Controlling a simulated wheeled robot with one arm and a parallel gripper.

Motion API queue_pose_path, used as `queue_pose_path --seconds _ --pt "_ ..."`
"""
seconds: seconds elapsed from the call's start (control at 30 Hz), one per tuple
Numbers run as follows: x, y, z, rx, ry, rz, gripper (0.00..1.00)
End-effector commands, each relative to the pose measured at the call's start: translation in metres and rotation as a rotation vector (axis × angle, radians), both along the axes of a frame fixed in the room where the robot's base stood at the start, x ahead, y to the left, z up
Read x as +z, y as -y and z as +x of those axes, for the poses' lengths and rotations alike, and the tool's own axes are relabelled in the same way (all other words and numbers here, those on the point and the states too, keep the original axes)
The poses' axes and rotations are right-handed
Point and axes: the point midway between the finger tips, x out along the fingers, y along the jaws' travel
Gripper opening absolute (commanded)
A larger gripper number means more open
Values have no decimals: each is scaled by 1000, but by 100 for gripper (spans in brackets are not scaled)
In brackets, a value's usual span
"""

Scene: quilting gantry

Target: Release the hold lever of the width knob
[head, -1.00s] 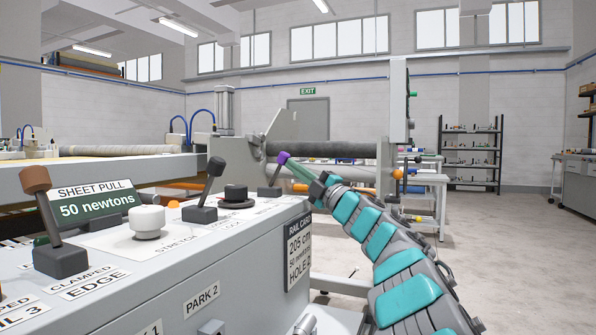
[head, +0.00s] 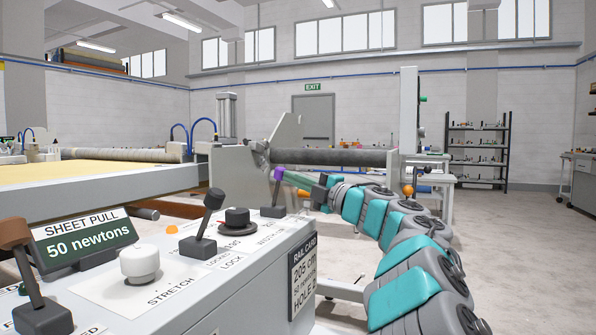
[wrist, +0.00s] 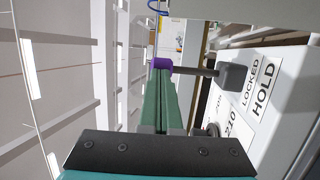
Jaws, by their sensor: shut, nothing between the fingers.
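The hold lever has a purple tip (head: 278,173) and a dark base (head: 272,212) at the far right corner of the control panel. In the wrist view its purple tip (wrist: 160,63) is at the end of my fingers, and its dark shaft runs right to the base (wrist: 233,76), beside the labels "LOCKED" and "HOLD". My gripper (head: 287,177) is shut with its green fingers at the purple tip, seemingly touching it from the right; exact contact is hard to tell. The black width knob (head: 237,218) stands left of the lever on a round dial.
The panel (head: 225,315) also carries a black-topped lever (head: 204,222), a white stretch knob (head: 140,265), a brown-topped lever (head: 28,275) and a "50 newtons" display (head: 84,242). A fabric roller (head: 335,157) lies behind. The floor at right is open.

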Motion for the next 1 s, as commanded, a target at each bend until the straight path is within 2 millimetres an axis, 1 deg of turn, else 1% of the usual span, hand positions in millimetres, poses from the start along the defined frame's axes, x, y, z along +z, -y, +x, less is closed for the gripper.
queue_pose_path --seconds 0.03,0.43,0.7,1.0 --pt "9 -5 -1 3 -2 3 0" --pt "19 -36 10 8 1 6 0" --pt "22 -53 17 4 1 7 0" --pt "21 -62 22 3 2 6 0"
